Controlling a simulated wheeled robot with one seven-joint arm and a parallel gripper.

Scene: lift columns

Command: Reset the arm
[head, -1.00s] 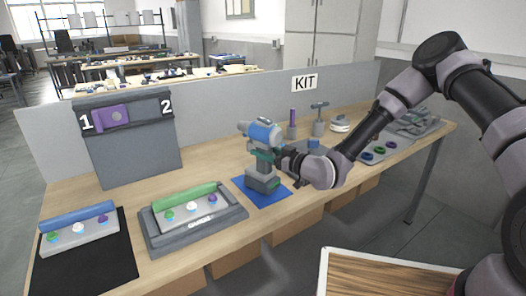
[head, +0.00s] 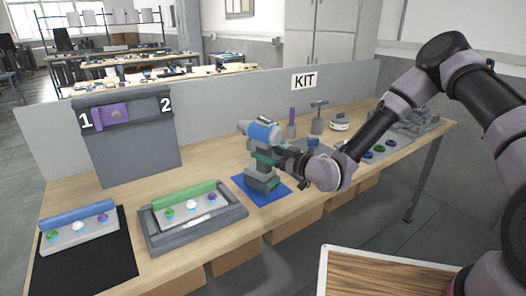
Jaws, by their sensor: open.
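My arm reaches in from the right over the workbench (head: 160,258). My gripper (head: 268,160) is at the blue and grey drill-like tool (head: 264,133), which stands upright on a blue mat (head: 283,195). The gripper's dark fingers are beside the tool's teal grip and partly hidden by my wrist. The fingers are open. I cannot tell whether they touch the tool.
A tray (head: 233,216) with a green cylinder and a black mat (head: 110,270) with a blue cylinder lie to the left. A panel marked 1 and 2 (head: 133,156) stands behind them. Small parts and coloured rings (head: 378,150) lie right of my wrist.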

